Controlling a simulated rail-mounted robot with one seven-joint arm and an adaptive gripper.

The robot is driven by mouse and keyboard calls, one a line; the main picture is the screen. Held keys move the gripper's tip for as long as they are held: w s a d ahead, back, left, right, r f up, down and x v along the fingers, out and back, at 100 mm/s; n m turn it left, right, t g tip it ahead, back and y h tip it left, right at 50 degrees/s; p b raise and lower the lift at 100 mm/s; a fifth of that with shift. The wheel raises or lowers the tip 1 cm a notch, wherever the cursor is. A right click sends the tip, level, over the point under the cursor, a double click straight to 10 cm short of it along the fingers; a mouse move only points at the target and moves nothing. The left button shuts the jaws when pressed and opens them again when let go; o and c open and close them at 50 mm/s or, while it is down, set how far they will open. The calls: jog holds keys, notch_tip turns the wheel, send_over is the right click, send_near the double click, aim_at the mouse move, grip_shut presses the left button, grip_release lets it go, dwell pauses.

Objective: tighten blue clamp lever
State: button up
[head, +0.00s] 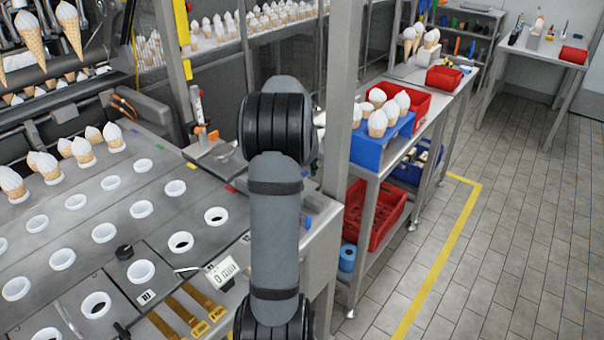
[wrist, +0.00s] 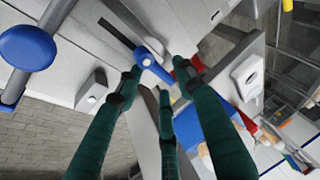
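The blue clamp lever (wrist: 146,59) shows in the upper middle of the wrist view, with a round blue head and a short arm slanting down to the right. My gripper (wrist: 160,78) has three dark green fingers, spread apart around the lever. The left fingertip overlaps the lever's left side in the picture; I cannot tell whether it touches. The right fingertip is apart from the lever's head, and the third finger lies below it. No finger is closed on it. In the head view my arm hides the gripper, and the lever cannot be made out for certain.
A larger blue round knob (wrist: 28,47) on a grey bar is at the wrist view's left. In the head view, a steel machine deck (head: 90,200) with white cup rings lies left of my arm. A blue cone holder (head: 372,150) stands on the right-hand table. The tiled floor at right is clear.

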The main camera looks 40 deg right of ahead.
jog(key=v, duration=1.2)
jog(key=shift+f, duration=0.1)
jog(key=x, duration=1.2)
jog(key=shift+r, duration=0.2)
